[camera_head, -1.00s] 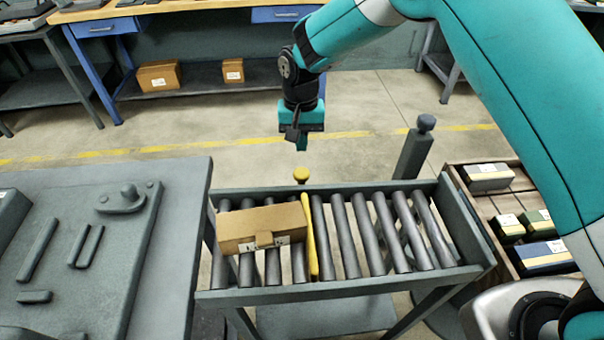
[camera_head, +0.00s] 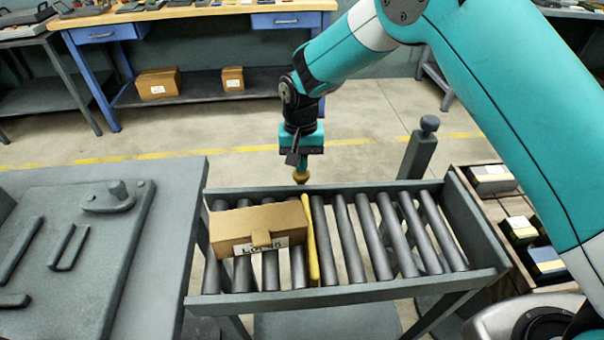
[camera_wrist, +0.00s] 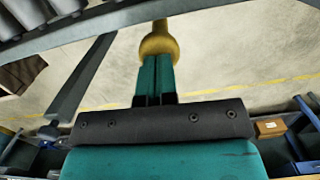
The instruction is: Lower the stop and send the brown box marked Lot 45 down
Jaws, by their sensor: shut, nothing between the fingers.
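The brown box (camera_head: 258,229) lies on the left part of the roller conveyor (camera_head: 390,287); its label is partly readable as a lot mark. The yellow stop bar (camera_head: 311,240) stands up across the rollers, at the box's right side. The stop's yellow knob (camera_head: 301,181) sits beyond the conveyor's far rail. My gripper (camera_head: 301,170) is shut and empty, pointing down, with its fingertips right at the top of the knob. In the wrist view, the fingertips meet the round knob (camera_wrist: 158,42); whether they press on it I cannot tell.
A grey table (camera_head: 180,230) adjoins the conveyor's left end. A wooden crate (camera_head: 490,206) with several small boxes stands beyond its right end. A grey post (camera_head: 420,150) rises behind the far rail. The rollers right of the stop are clear.

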